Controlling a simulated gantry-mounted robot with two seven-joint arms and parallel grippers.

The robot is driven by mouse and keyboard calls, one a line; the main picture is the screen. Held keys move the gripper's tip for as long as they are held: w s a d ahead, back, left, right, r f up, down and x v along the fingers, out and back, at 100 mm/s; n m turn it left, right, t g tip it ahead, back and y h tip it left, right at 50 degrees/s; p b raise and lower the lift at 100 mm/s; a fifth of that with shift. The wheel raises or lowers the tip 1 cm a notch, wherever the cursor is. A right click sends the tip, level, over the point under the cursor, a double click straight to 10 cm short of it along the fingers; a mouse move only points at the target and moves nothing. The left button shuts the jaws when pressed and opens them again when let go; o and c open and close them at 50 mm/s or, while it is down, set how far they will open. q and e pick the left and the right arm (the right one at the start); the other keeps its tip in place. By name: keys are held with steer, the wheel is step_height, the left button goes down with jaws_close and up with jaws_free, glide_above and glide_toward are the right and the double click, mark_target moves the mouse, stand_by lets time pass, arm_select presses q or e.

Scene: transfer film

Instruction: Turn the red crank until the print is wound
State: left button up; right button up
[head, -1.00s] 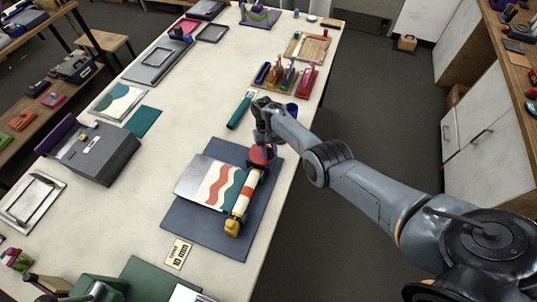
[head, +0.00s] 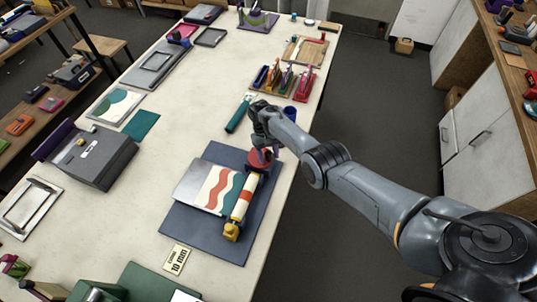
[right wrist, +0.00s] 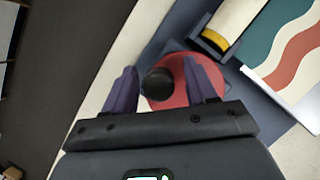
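The red crank (head: 262,158) is a round red disc at the far end of a roller (head: 241,204) with yellow ends. In the right wrist view the red disc (right wrist: 187,97) carries a black knob (right wrist: 158,85). My right gripper (head: 264,150) is over the crank. In the right wrist view its two purple fingers (right wrist: 163,84) stand apart on either side of the knob, with gaps showing. The print (head: 208,187), with red and teal waves on cream, lies against the roller; it also shows in the right wrist view (right wrist: 285,45). My left gripper is out of view.
The roller stands on a dark blue mat (head: 200,235) near the table's right edge. A teal tube (head: 238,115), a dark blue cup (head: 290,113) and a tool rack (head: 285,88) are beyond it. A grey box (head: 100,155) stands left. Bare table lies between.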

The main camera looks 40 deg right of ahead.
steer(key=shift+r, duration=0.1)
steer(key=p+v, duration=0.1)
steer(key=v, duration=0.9)
steer(key=shift+w+r, duration=0.15)
steer(key=shift+r, duration=0.15)
